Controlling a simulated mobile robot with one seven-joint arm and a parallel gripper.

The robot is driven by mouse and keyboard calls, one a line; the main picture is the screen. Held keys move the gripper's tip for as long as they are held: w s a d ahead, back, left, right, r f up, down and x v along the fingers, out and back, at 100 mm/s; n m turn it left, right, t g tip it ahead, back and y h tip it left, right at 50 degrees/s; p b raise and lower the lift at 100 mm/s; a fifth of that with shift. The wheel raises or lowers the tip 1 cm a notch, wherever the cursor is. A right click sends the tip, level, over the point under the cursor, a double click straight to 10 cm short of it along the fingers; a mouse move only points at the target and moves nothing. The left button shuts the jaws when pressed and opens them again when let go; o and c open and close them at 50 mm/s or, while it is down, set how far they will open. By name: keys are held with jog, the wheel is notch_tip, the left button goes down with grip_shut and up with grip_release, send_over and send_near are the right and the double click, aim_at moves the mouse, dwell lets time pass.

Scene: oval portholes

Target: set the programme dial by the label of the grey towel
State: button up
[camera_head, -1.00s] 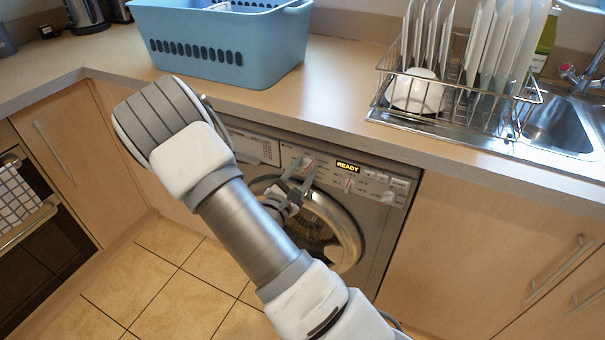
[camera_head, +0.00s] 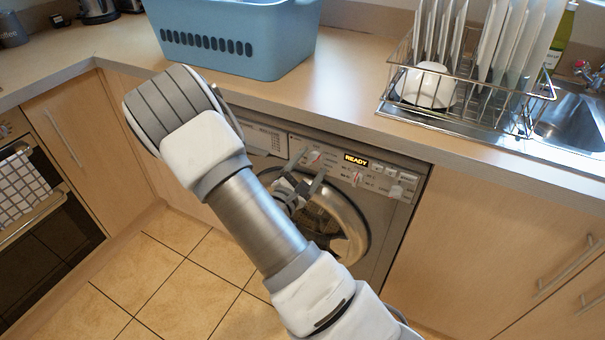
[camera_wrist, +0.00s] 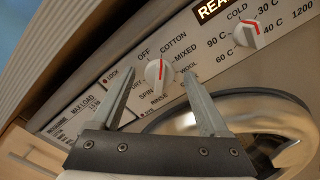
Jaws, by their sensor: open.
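The programme dial (camera_wrist: 157,74) is a round white knob with a red pointer line on the washing machine's panel. In the wrist view the labels OFF, COTTON, MIXED, WOOL, RINSE, SPIN and DRY ring it. Its red line points up in the picture, roughly between OFF and COTTON. My gripper (camera_wrist: 159,72) is open, with one finger on each side of the dial; I cannot tell whether they touch it. In the head view my gripper (camera_head: 312,163) is at the panel, left of the READY display (camera_head: 356,160). No grey towel or its label can be made out.
A second dial (camera_wrist: 246,34) with temperatures is to the right. The round door (camera_head: 335,222) is below the panel. The worktop overhangs above, with a blue basket (camera_head: 235,35) and a dish rack (camera_head: 465,95). A checked cloth (camera_head: 22,185) hangs on the oven at left.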

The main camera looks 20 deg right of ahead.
jog(key=p+v, duration=0.2)
jog(key=v, duration=1.5)
jog(key=shift+s+a, duration=0.1)
jog(key=shift+s, duration=0.05)
jog(key=s+d+r+m+g+y, duration=0.5)
jog(key=s+r+m+g+y, duration=0.3)
jog(key=s+r+m+g, duration=0.5)
jog(key=a+r+m+t+y+p, duration=0.2)
jog(key=r+t+y+p, duration=0.1)
jog(key=r+p, duration=0.6)
jog(key=a+r+m+t+y+p, duration=0.2)
jog(key=r+p, duration=0.7)
jog(key=r, duration=0.8)
jog(key=a+t+y, duration=0.1)
jog(key=t, duration=0.1)
jog(key=shift+s+a+r+t, duration=0.25)
jog(key=shift+s+a+t, duration=0.05)
jog(key=shift+s, duration=0.1)
